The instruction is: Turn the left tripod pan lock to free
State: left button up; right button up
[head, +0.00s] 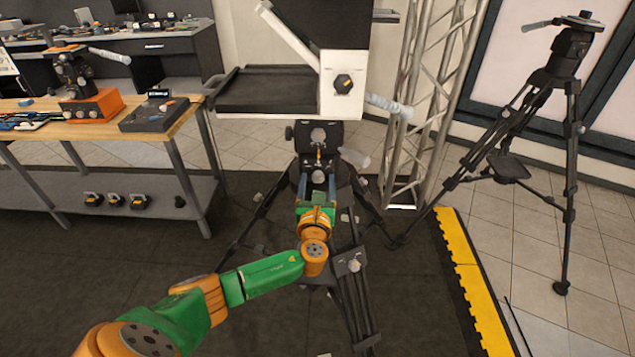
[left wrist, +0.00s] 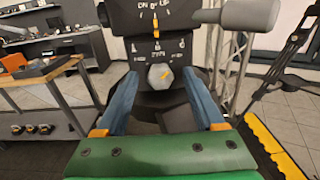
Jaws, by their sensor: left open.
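The tripod (head: 318,140) stands in the middle of the head view, its dark head facing me. In the left wrist view, the pan lock is a grey faceted knob (left wrist: 160,76) with a yellow pointer slanting up to the right. Small marks and lettering sit above it, too small to read surely. My left gripper (head: 318,178) is in front of the tripod head. Its two blue fingers are open, one on each side of the knob in the left wrist view (left wrist: 162,92). I cannot tell whether they touch it. My right gripper is not in view.
A white box (head: 345,95) with a black knob is above the tripod head, with a grey handle (head: 388,106) to its right. A truss (head: 430,90) rises behind. A wooden workbench (head: 60,135) is left, another tripod (head: 565,80) right. A yellow edge strip (head: 465,275) borders the mat.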

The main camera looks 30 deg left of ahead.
pick_arm(q)
jog(key=shift+w+a, duration=0.1)
jog(key=shift+w, duration=0.05)
grip_shut()
